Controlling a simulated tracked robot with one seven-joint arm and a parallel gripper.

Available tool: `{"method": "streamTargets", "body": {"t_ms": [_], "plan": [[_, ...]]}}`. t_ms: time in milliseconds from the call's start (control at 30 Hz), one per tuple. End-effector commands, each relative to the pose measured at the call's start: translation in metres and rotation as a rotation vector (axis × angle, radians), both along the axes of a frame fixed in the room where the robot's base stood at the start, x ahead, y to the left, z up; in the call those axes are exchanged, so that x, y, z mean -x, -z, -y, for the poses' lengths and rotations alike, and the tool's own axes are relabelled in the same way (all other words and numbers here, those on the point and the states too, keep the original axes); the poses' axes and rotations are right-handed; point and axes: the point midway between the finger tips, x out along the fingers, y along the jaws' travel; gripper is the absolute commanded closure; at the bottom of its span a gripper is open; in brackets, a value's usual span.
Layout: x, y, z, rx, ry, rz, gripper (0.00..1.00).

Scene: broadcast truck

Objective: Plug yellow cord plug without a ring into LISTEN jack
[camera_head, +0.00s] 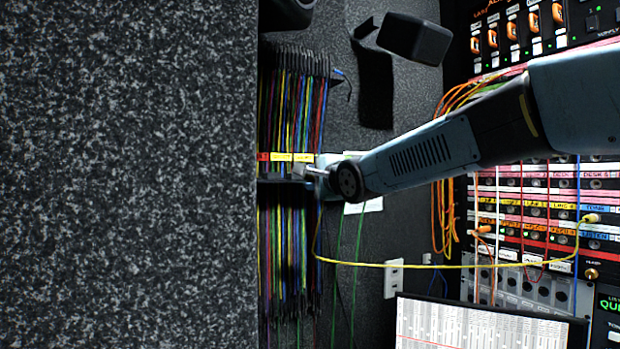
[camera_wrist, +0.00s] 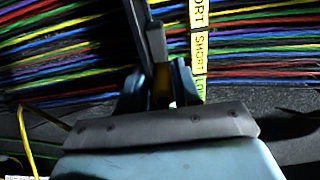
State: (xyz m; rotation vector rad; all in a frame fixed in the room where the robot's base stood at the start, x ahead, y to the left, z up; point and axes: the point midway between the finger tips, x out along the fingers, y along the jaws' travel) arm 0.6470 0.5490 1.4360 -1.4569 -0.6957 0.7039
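A yellow cord (camera_head: 420,266) hangs from near my gripper, sags across the view and rises to a yellow plug (camera_head: 590,218) at the jack panel on the right. My gripper (camera_head: 308,172) is at the cord rack, just below its yellow label strip. In the wrist view a small yellow patch shows between the fingers of my gripper (camera_wrist: 161,88); whether they are shut on it is unclear. A yellow cord (camera_wrist: 26,140) loops at the left there. I cannot make out a ring on any plug.
Many coloured cords (camera_head: 290,110) hang closely packed on the rack around my gripper. The yellow label strip (camera_wrist: 198,50) reads SHORT. Orange cords (camera_head: 443,215) and green cords (camera_head: 338,255) hang between rack and panel. A monitor (camera_head: 450,325) stands at the bottom; a grey speckled surface fills the left.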

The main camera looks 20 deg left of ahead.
Motion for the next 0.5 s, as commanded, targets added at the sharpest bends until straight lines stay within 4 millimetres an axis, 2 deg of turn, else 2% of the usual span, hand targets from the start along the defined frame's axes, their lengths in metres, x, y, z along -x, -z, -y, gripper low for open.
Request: {"method": "streamTargets", "body": {"t_ms": [33, 200, 400, 433, 500], "plan": [[0.0002, -0.0043, 0.0004, -0.006, 0.0, 0.005, 0.83], [0.0002, -0.0065, 0.0006, -0.01, 0.0, 0.009, 0.99], [0.0004, -0.0092, 0.0008, -0.013, 0.0, 0.012, 1.0], [0.0004, -0.0095, 0.0008, -0.014, 0.0, 0.013, 0.7], [0.0004, -0.0093, 0.0009, -0.014, 0.0, 0.013, 0.63]]}}
